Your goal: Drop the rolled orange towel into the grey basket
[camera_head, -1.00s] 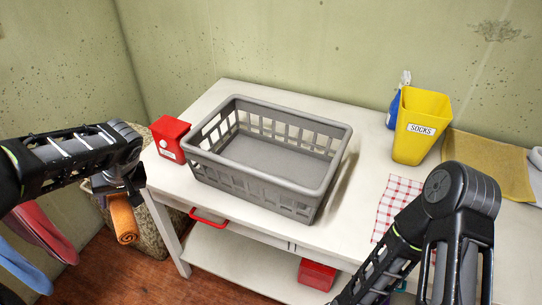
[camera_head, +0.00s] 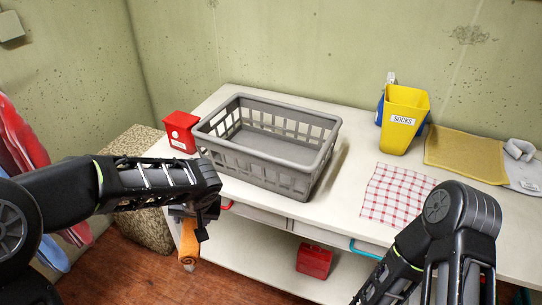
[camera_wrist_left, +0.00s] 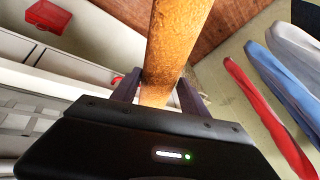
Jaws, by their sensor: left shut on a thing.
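The rolled orange towel (camera_head: 189,244) hangs from my left gripper (camera_head: 191,219), low in front of the white table's left end. In the left wrist view the towel (camera_wrist_left: 172,48) runs between the two fingers of the gripper (camera_wrist_left: 158,92), which is shut on it. The grey basket (camera_head: 262,172) stands upright on the table, up and to the right of the gripper in the head view. Its visible floor is bare. My right arm comes in at the lower right; its gripper's fingers are out of view.
A red box (camera_head: 181,132) stands just left of the basket on the white table (camera_head: 338,215). A yellow socks bin (camera_head: 402,120), a checked cloth (camera_head: 396,194) and a yellow towel (camera_head: 463,156) lie to the right. A red toolbox (camera_head: 314,262) sits on the lower shelf.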

